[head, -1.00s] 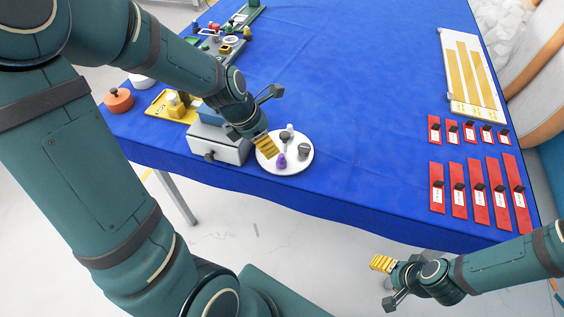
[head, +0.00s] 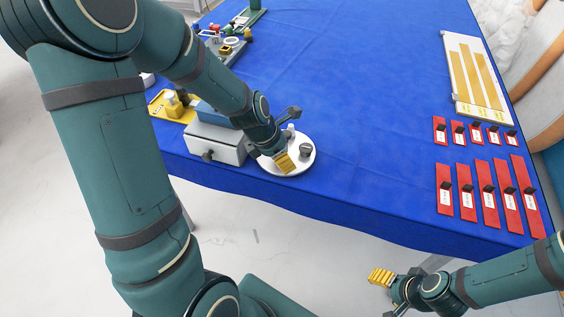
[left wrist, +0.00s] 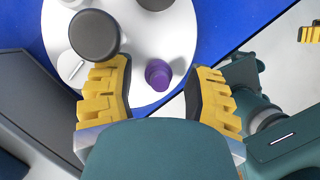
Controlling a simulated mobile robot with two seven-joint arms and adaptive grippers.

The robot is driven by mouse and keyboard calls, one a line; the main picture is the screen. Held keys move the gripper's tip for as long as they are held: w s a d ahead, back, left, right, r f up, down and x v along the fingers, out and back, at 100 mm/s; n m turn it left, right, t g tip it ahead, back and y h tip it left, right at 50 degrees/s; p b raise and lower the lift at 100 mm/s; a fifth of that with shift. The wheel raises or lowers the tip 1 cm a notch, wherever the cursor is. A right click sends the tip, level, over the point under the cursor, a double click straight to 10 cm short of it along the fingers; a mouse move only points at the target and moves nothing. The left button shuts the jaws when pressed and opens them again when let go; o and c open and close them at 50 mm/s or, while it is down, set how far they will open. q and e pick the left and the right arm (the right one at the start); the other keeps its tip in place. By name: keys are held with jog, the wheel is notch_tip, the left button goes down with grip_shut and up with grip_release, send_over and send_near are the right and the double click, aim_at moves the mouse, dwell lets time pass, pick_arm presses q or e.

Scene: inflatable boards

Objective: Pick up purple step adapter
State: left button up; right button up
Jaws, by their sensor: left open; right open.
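The purple step adapter (left wrist: 158,74) stands on the round white plate (left wrist: 140,30) near its edge. In the left wrist view it lies between the two yellow fingers of my left gripper (left wrist: 155,95), which is open and not touching it. In the head view my left gripper (head: 289,140) is over the white plate (head: 302,165) and hides the purple adapter. My right gripper (head: 388,292) is open and empty, off the table's front edge.
A grey knob-like piece (head: 306,149) stands on the plate close to my left gripper. A grey drawer box (head: 217,145) stands left of the plate. Red labelled strips (head: 489,195) lie at the right. The blue table's middle is clear.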

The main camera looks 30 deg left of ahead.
pick_arm(q)
jog(key=shift+c, duration=0.3)
grip_shut()
